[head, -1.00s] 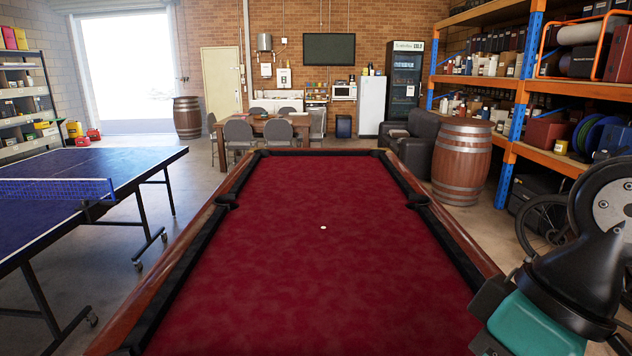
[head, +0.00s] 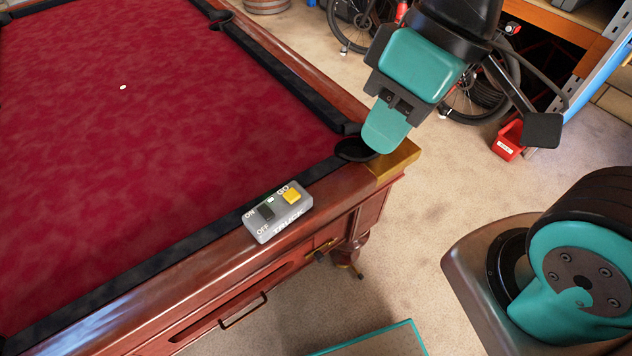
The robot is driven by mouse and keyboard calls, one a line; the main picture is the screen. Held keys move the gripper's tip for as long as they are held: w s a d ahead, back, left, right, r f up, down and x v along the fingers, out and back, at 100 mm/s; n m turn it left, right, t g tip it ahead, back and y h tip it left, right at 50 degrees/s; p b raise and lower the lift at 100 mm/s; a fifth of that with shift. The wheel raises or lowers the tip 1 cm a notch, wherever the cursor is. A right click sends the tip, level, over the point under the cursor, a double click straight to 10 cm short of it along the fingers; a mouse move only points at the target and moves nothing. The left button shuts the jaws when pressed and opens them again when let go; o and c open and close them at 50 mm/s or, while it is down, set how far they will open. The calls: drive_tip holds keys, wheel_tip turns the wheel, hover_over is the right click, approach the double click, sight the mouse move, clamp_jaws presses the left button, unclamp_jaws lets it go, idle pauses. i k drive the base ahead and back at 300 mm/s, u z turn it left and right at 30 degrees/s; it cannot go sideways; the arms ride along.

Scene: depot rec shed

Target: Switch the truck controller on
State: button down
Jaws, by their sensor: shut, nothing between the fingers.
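The truck controller (head: 292,212) is a small grey box on the wooden rail at the near corner of the pool table. It has a dark switch (head: 266,211) between the ON and OFF labels, and a yellow GO button (head: 291,196). A small pale spot shows near the switch's upper end. I cannot tell which way the switch is set. My gripper (head: 384,136) is shut and empty. In the picture it is up and right of the controller, by the corner pocket, apart from the controller.
The pool table (head: 170,120) has red cloth with a small white spot. A brass-coloured corner (head: 396,160) and pocket (head: 355,149) are beside my gripper. A red bin (head: 508,140) and bicycles stand by the shelving at upper right. Floor right of the table is mostly clear.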

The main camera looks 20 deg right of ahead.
sight(263, 209)
drive_tip(key=z, duration=1.35)
drive_tip(key=k, duration=0.9)
drive_tip(key=u, duration=1.3)
drive_tip(key=i, duration=0.5)
drive_tip(key=u, duration=0.05)
